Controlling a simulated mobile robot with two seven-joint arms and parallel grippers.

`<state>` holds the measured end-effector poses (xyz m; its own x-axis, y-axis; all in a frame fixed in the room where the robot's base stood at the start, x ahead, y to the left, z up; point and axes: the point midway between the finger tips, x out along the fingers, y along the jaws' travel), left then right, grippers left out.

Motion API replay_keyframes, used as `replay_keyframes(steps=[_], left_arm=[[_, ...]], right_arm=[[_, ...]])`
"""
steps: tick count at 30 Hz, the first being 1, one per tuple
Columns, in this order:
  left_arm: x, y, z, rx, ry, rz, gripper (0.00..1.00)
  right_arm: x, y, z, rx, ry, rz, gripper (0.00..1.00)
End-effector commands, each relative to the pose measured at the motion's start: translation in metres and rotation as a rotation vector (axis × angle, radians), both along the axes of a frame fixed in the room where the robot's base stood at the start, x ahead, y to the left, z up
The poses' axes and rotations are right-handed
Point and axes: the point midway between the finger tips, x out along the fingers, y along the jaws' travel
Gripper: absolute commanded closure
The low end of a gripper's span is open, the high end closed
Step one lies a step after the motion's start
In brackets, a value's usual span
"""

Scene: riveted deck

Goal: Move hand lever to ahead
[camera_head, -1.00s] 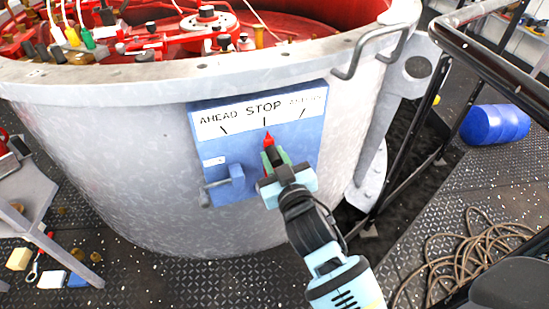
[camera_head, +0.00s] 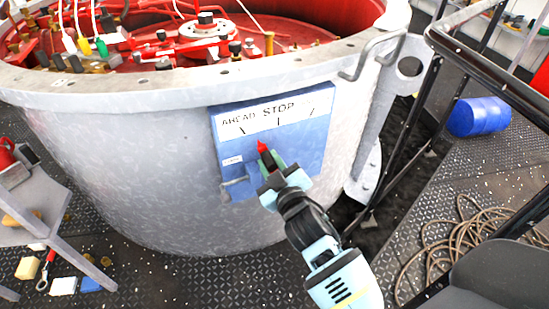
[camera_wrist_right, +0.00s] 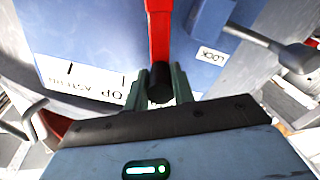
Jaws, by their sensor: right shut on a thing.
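The hand lever with its red pointer tip (camera_head: 262,147) stands in front of a blue panel (camera_head: 312,158) on the side of a grey drum. The panel's white label (camera_head: 250,121) reads AHEAD at left and STOP in the middle; its right end is washed out. The pointer tip leans left of the STOP mark, between the AHEAD and STOP marks. My right gripper (camera_head: 270,164) is shut on the hand lever. In the right wrist view, the fingers (camera_wrist_right: 160,88) close around the black part at the end of the red lever (camera_wrist_right: 159,35). My left gripper is out of view.
Black railing (camera_head: 440,85) and coiled rope (camera_head: 440,240) are at right. A bench (camera_head: 45,215) stands at left.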

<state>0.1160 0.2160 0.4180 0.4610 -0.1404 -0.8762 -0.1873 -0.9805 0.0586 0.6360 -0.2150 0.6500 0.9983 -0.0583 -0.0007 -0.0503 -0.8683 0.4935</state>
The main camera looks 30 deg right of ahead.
Motion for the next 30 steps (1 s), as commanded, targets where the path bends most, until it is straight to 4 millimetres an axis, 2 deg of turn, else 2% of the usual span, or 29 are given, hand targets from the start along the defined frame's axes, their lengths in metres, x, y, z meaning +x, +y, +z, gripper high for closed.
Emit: replay_keyframes(steps=[1, 4, 15, 16, 21, 30], left_arm=[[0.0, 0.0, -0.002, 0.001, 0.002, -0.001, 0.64], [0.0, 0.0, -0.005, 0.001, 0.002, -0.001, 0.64], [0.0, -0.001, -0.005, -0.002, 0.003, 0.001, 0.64], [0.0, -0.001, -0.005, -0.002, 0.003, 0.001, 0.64], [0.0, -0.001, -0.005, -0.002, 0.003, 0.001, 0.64], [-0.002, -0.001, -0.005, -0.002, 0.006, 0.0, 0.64]], right_arm=[[0.0, 0.015, -0.006, -0.033, 0.006, 0.011, 1.0], [0.0, 0.025, -0.01, -0.097, 0.009, 0.012, 1.0], [0.0, 0.029, -0.011, -0.133, 0.01, 0.013, 1.0], [0.0, 0.029, -0.011, -0.133, 0.01, 0.013, 0.74], [0.0, 0.028, -0.01, -0.133, 0.009, 0.011, 0.54], [-0.001, 0.026, -0.009, -0.132, 0.008, 0.007, 0.54]])
